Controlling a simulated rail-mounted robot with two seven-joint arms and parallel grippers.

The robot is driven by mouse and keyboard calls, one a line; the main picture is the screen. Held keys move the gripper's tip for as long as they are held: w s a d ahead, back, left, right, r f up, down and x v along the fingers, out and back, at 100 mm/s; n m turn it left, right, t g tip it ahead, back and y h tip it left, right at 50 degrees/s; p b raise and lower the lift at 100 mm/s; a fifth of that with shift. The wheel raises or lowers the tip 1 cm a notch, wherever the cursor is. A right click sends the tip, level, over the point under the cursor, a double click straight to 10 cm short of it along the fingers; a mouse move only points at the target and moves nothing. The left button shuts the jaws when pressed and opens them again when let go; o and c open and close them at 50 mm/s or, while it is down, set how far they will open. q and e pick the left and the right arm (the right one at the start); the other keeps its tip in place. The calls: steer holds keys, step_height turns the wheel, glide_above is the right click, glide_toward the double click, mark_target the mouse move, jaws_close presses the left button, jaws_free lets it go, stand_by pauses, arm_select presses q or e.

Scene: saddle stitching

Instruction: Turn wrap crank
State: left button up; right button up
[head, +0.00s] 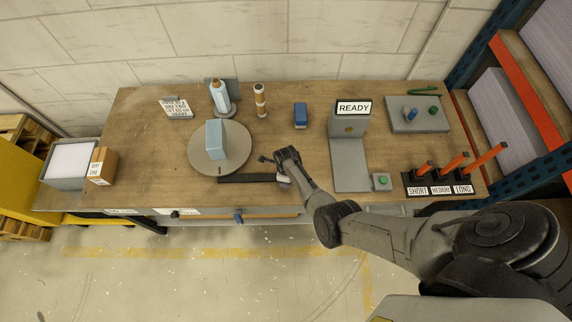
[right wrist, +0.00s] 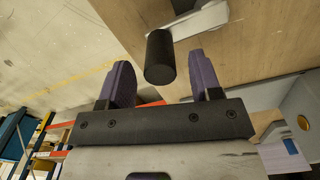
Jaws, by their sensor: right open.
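The round grey turntable (head: 215,166) stands left of centre on the bench in the head view, with a light blue block (head: 216,140) upright on it. A dark flat bar (head: 245,179) lies at its front right. The right wrist view shows the crank's black cylindrical handle (right wrist: 160,58) on a pale grey crank arm (right wrist: 205,18). My right gripper (head: 282,178) is at the right end of the dark bar. In the right wrist view its purple fingers (right wrist: 160,72) are open on either side of the handle, with gaps visible. My left gripper is not in view.
A grey stand with a READY sign (head: 353,107) and a green button (head: 382,181) are right of my gripper. A blue block (head: 300,115) and a thread cone (head: 220,97) stand behind. Orange-handled tools (head: 455,163) are at the right.

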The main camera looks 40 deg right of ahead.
step_height(320, 180, up, 9)
steer(key=shift+r+p, duration=0.1)
steer(key=shift+p, duration=0.5)
steer(key=shift+r, duration=0.55)
